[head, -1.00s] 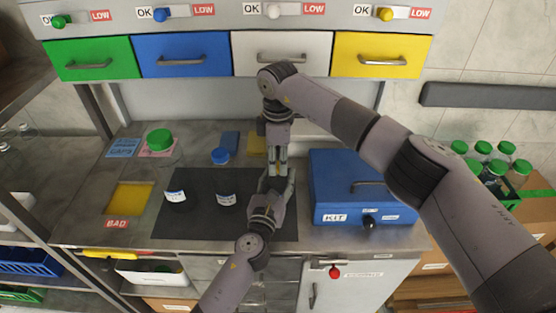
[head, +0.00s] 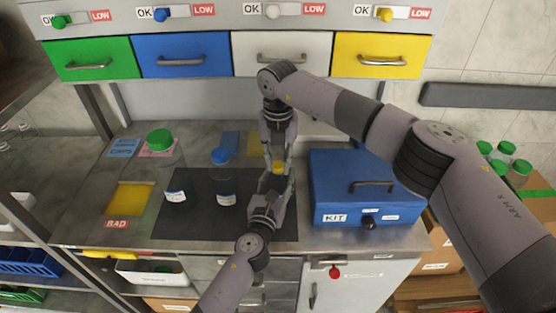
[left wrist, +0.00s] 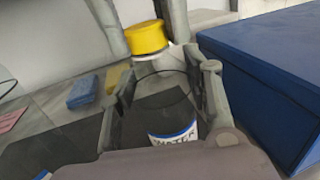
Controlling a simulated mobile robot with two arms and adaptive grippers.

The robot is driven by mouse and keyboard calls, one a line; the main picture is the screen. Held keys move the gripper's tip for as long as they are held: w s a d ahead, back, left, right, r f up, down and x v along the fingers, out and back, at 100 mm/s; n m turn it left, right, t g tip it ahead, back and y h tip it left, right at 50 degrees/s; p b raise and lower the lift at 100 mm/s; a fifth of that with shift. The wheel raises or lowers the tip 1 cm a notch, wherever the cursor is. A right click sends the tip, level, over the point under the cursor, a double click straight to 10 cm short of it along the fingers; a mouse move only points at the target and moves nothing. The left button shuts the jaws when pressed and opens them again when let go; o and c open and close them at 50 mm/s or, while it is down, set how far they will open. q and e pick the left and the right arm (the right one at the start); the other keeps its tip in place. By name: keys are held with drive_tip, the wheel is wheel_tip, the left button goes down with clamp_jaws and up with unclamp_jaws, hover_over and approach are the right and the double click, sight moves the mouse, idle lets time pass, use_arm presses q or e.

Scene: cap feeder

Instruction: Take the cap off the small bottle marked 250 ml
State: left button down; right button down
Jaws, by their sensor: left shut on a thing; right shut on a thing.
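A small clear bottle stands between the jaws of my left gripper (head: 273,192). In the left wrist view its white and blue label (left wrist: 175,134) seems to read "WATER"; no 250 ml mark is readable. A yellow cap (head: 278,167) is at the bottle's mouth. In the left wrist view the yellow cap (left wrist: 147,38) sits above the glass, between my right gripper's fingers. My right gripper (head: 278,160) comes down from above and is shut on the cap. I cannot tell whether the cap is still seated on the neck or slightly lifted.
A blue-capped bottle (head: 221,157) and a bigger green-capped bottle (head: 159,140) stand to the left on the dark mat (head: 200,225). A blue KIT box (head: 335,185) is close on the right. A yellow BAD area (head: 130,198) lies at left. Coloured drawers (head: 186,58) hang above.

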drive_tip(key=n, duration=2.7)
drive_tip(key=shift+r+n, duration=0.1)
drive_tip(key=shift+n, duration=0.3)
drive_tip(key=n, duration=0.8)
